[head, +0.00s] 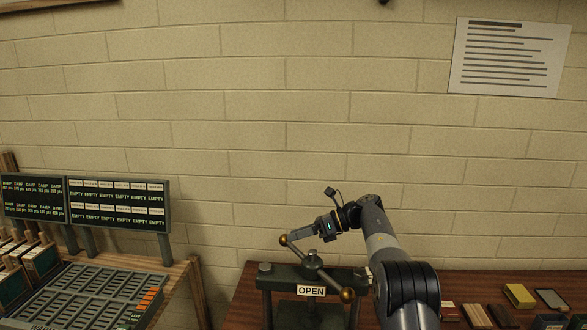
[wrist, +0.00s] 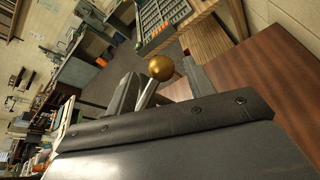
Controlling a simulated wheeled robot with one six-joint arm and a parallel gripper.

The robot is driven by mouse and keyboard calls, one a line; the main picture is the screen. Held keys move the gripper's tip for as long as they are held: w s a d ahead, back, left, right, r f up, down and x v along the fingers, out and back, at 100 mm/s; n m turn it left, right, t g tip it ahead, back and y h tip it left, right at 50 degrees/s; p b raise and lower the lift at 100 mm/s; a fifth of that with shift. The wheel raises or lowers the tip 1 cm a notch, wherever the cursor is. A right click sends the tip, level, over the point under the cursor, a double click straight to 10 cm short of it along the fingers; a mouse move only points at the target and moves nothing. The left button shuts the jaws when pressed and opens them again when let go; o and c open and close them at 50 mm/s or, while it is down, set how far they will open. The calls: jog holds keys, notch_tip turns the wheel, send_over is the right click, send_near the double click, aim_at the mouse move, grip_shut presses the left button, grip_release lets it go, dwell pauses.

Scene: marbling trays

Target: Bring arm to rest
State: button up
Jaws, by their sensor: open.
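My arm reaches in from the lower right of the head view. My gripper (head: 298,237) is at the upper left end of the press handle, close to its brass ball (head: 284,240). In the wrist view the brass ball (wrist: 160,68) and part of its rod show between the two fingers of my open gripper (wrist: 160,85). I cannot tell whether a finger touches the rod. The dark press (head: 311,278) stands on the wooden table and bears an OPEN sign. A second brass ball (head: 347,295) is at the lower right end of the handle.
A slotted rack (head: 85,295) and two display panels (head: 118,204) stand at the left on a wooden bench. Small blocks, including a yellow one (head: 519,296), lie on the table (head: 450,285) at the right. A brick wall is behind, with free air above the press.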

jog(key=v, duration=0.6)
jog(key=p+x, duration=0.1)
jog(key=x, duration=0.9)
jog(key=shift+r+p, duration=0.15)
jog(key=shift+p, duration=0.2)
jog(key=shift+w+d+f+b, duration=0.1)
jog(key=shift+w+f+b, duration=0.05)
jog(key=shift+f+b, duration=0.15)
jog(key=shift+w+d+r+m+t+b, duration=0.1)
jog(key=shift+w+d+m+t+b, duration=0.2)
jog(key=shift+d+m+t, duration=0.65)
jog(key=shift+a, duration=0.25)
jog(key=shift+a+r, duration=0.1)
jog(key=shift+r, duration=0.05)
